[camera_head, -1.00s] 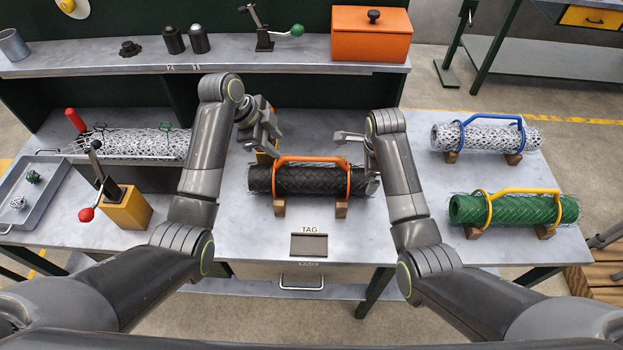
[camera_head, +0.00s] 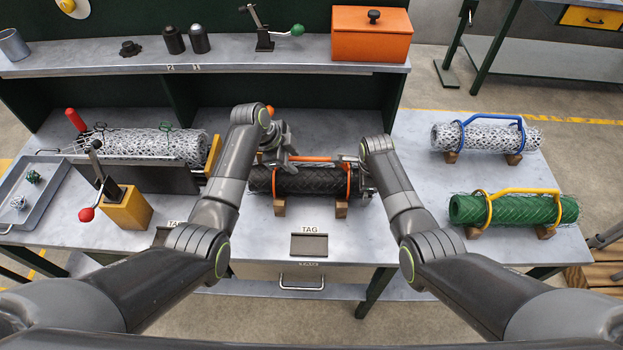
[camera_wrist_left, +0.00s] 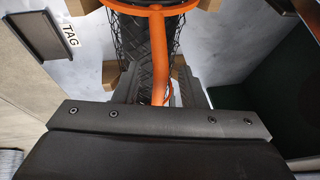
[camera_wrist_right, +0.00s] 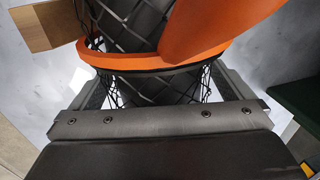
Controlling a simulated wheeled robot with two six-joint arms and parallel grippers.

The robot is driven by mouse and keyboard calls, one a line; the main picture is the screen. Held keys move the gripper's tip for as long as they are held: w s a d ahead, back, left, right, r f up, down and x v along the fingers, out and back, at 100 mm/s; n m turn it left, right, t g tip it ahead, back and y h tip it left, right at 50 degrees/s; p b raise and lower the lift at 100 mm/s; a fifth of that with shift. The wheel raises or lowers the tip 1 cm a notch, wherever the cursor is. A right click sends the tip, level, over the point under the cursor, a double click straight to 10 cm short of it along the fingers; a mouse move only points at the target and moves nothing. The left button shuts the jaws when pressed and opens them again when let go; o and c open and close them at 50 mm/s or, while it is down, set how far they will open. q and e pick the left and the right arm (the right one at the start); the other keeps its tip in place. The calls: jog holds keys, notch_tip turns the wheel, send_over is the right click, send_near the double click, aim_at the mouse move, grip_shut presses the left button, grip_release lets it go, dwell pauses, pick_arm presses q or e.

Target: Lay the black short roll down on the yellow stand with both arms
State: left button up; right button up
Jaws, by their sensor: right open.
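The black short roll (camera_head: 313,182) is dark mesh with an orange handle and bands, lying level on two wooden blocks (camera_head: 341,208) at mid-table. My left gripper (camera_head: 284,160) is at the roll's left part. In the left wrist view its fingers (camera_wrist_left: 160,92) lie on both sides of the orange bar (camera_wrist_left: 158,50); I cannot tell whether they touch it. My right gripper (camera_head: 360,170) is open at the roll's right end; in the right wrist view its fingers (camera_wrist_right: 165,92) straddle the dark mesh. A yellow block (camera_head: 127,208) and yellow plate (camera_head: 213,155) stand left; my left arm partly hides that area.
A white mesh roll (camera_head: 150,143) lies left, with a red-knobbed lever (camera_head: 87,213) and grey tray (camera_head: 40,190) nearby. White (camera_head: 480,138) and green (camera_head: 515,209) rolls lie right. A shelf (camera_head: 230,61) crosses the back. Bare tabletop surrounds the TAG plate (camera_head: 309,245).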

pick_arm(q)
grip_shut()
pick_arm(e)
jog(key=c, duration=1.7)
pick_arm(q)
jog(key=shift+r, duration=0.15)
pick_arm(e)
jog(key=shift+r, duration=0.1)
